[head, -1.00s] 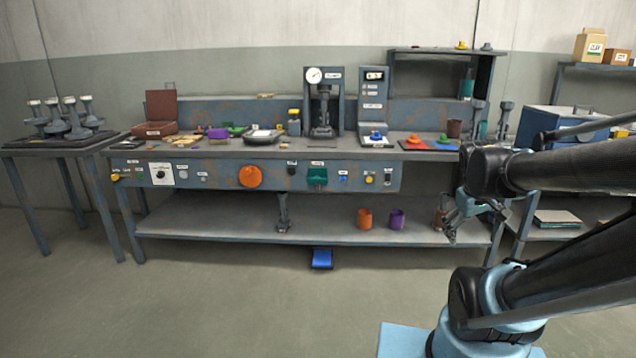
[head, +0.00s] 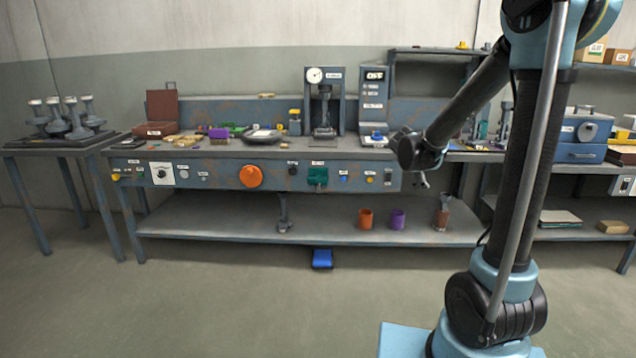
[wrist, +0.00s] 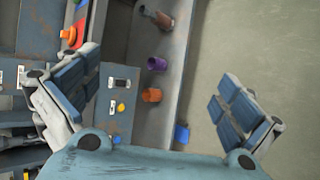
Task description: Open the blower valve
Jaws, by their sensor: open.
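The bench front panel (head: 215,176) carries a large orange round knob (head: 251,176), a green fitting (head: 318,176), a white dial (head: 162,173) and several small buttons. Their labels are too small to read, so I cannot tell which one is the blower valve. My gripper (head: 424,179) hangs just right of the panel's right end, mostly hidden behind my wrist in the head view. In the wrist view my gripper (wrist: 157,68) is open and empty, its fingers wide apart. A yellow button (wrist: 121,107) on the panel shows between them, apart from both.
On the lower shelf stand an orange cup (head: 365,218), a purple cup (head: 397,219) and a brown cup (head: 440,219). A blue pedal (head: 322,259) lies on the floor. A gauge press (head: 324,103) and other items crowd the benchtop.

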